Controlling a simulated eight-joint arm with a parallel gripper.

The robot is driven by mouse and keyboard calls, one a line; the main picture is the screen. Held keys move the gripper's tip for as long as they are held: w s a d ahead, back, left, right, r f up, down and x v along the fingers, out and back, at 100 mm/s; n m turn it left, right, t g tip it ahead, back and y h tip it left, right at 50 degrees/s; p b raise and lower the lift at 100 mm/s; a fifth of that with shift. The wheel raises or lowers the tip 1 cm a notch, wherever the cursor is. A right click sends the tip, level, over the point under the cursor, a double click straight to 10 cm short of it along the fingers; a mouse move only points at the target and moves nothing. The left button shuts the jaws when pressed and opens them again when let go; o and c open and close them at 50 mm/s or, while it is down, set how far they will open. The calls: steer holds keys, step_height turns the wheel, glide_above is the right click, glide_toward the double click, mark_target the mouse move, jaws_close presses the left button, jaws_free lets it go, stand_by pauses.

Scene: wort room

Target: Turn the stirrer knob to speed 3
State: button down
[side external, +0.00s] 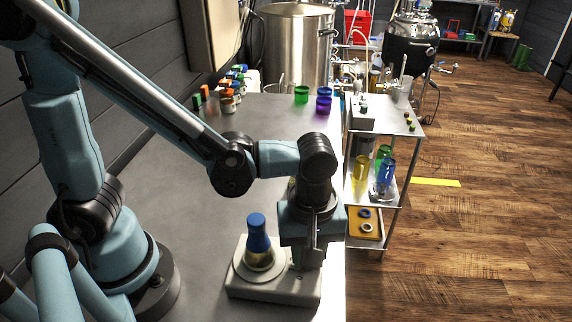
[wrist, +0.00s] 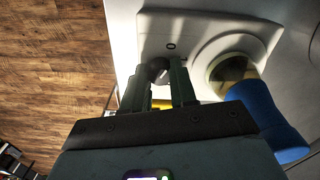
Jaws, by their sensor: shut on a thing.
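The stirrer (side external: 270,287) is a pale, low box on the grey bench, with a round plate on top. A flask with a blue top (side external: 258,236) stands upright on the plate; the blue top also shows in the wrist view (wrist: 272,122). My gripper (side external: 308,262) points down at the stirrer's right end. In the wrist view my gripper (wrist: 160,80) has its two dark fingers on either side of the dark round knob (wrist: 157,69), shut on it. The gripper hides the knob in the side view.
Small bottles with coloured caps (side external: 230,92) and green and purple cups (side external: 312,97) stand at the bench's far end. A steel pot (side external: 296,45) is behind them. A metal cart (side external: 400,125) with coloured vessels stands right of the bench. The bench left of the stirrer is clear.

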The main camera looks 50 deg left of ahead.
steer(key=m, duration=1.2)
steer(key=shift+m, duration=0.4)
steer(key=m, duration=1.2)
steer(key=shift+m, duration=0.4)
steer(key=c, duration=1.2)
jaws_free()
